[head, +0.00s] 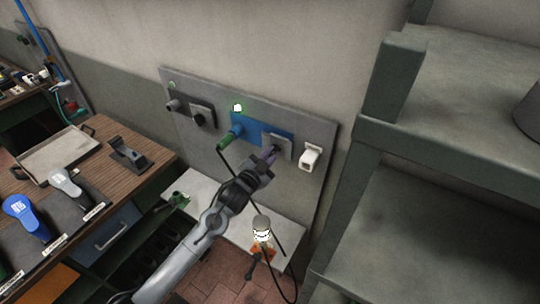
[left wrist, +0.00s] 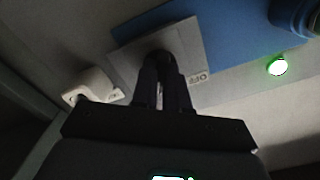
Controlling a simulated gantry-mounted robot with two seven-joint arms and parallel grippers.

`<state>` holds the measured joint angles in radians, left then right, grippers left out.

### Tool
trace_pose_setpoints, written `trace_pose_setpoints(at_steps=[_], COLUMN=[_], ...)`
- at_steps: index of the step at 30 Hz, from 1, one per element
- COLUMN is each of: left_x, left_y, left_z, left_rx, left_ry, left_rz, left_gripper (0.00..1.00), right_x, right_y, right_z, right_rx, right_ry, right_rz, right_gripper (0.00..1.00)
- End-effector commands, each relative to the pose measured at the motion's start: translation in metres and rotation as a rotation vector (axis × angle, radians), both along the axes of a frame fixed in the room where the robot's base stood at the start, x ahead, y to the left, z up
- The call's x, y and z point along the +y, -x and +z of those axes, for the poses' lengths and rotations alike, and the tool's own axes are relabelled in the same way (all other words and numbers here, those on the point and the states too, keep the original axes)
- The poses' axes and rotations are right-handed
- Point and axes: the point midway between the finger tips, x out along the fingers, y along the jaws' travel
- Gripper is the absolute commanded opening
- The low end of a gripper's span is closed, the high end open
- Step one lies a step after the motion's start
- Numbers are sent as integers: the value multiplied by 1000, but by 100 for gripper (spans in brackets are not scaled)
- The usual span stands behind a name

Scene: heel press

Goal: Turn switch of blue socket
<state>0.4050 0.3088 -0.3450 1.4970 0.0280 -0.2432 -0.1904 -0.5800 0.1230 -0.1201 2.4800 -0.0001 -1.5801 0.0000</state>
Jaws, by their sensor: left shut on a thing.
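The blue socket (head: 247,126) is on the grey wall panel, with a green plug (head: 229,138) at its left and a lit green lamp (head: 237,107) above. Its switch (head: 275,149) is a dark knob on a grey plate (head: 287,142) at the right side of the blue part. My left gripper (head: 271,156) reaches the knob and is shut on it. In the left wrist view the fingers (left wrist: 163,85) close around the dark knob on the grey plate (left wrist: 196,50), marked "OFF", and mostly hide it. The right gripper is not in view.
A white socket (head: 310,156) sits right of the switch. A dark switch and socket (head: 199,116) are at the panel's left. A white plug (head: 262,229) with a cable lies below the panel. A green shelf (head: 370,130) stands close on the right; a wooden bench (head: 140,180) is left.

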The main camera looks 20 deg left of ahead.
Motion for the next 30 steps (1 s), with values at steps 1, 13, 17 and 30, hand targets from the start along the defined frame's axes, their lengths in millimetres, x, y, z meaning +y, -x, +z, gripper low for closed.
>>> trace_pose_setpoints(at_steps=[1, 13, 17, 30], left_x=[0, 0, 0, 0], left_y=[0, 0, 0, 0], left_z=[0, 0, 0, 0], left_rx=[-2, -6, -6, -7], left_ry=[-13, -38, -38, -34], left_rz=[1, 0, 0, 0], left_gripper=[0, 0, 0, 39], right_x=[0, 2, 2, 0], right_y=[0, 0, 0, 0], right_z=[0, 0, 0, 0], right_rx=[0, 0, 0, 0], right_ry=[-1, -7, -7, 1], right_rz=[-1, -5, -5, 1], right_gripper=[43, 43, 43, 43])
